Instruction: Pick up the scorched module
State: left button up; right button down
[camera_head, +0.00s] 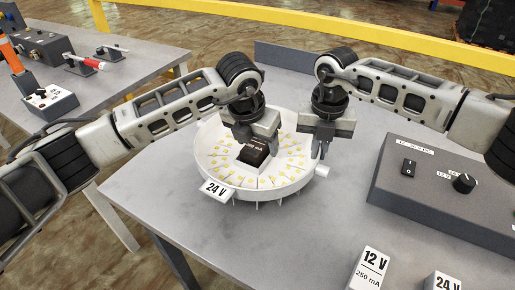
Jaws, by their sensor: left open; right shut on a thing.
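A round white light panel (222,168) dotted with small yellow chips lies on the grey table, with a 24 V tag on its front rim.
A grey control box (440,195) with a switch and knob stands at the right. A 12 V 250 mA block (370,268) and a 24 V block (442,282) stand at the front right. Another table (120,72) with tools is at the back left. The front left tabletop is clear.

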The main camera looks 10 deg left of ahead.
aim_at(256, 144)
pick_arm(q)
grip_shut()
jog(key=shift+r, duration=0.15)
notch_tip(256, 144, up, 10)
dwell(0.3)
pick_arm(e)
jog(key=c, duration=1.5)
grip_release()
jog(key=shift+r, duration=0.1)
